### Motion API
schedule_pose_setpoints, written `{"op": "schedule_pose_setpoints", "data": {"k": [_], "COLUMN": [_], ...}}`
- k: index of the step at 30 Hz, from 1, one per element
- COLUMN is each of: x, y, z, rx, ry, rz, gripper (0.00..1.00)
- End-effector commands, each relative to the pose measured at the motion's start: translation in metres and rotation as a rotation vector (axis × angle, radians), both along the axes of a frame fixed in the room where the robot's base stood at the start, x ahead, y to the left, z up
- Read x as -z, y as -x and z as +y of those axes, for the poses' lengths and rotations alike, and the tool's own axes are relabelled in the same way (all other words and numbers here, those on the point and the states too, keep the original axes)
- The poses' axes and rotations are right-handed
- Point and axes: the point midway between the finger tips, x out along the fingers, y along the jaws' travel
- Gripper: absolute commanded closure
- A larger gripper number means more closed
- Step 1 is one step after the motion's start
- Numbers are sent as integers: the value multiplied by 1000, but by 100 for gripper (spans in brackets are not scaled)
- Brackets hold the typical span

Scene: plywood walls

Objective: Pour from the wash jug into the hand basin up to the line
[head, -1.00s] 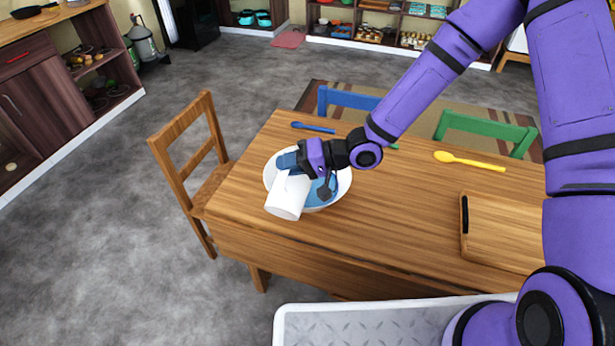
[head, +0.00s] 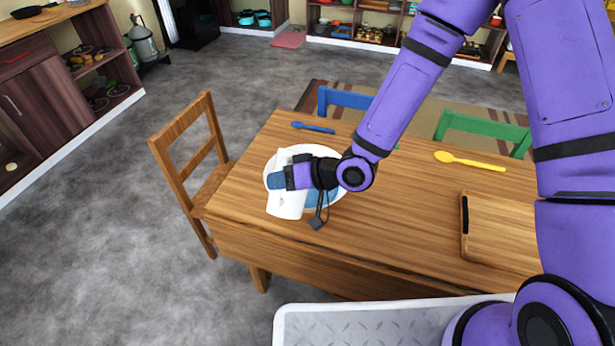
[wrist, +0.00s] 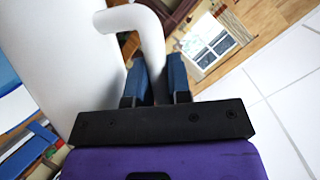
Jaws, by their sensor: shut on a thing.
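The white wash jug (head: 287,205) is held by my gripper (head: 278,181) over the left part of the hand basin. In the head view it leans less than before and covers part of the basin. In the wrist view the jug (wrist: 70,50) fills the upper left, and the blue fingers (wrist: 159,80) are shut on its curved handle (wrist: 150,30). The white hand basin (head: 338,155) stands on the wooden table and has blue inside it at the right. The fill line and any stream from the jug are hidden or too small to see.
On the wooden table (head: 400,215) lie a blue spoon (head: 312,127), a yellow spoon (head: 470,161) and a wooden tray (head: 500,230) at the right. A wooden chair (head: 195,165) stands at the left, with blue and green chairs (head: 485,129) behind.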

Motion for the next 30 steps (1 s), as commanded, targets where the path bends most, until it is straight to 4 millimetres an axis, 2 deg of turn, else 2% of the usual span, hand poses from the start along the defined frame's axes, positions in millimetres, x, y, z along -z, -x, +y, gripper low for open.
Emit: {"op": "schedule_pose_setpoints", "data": {"k": [4,20,30], "x": [-8,16,38], "y": [10,41,55], "z": [4,15,20], "rx": [-5,-5,-4], "ry": [37,134,203], "rz": [-101,-369,-555], "gripper": [100,100,100]}}
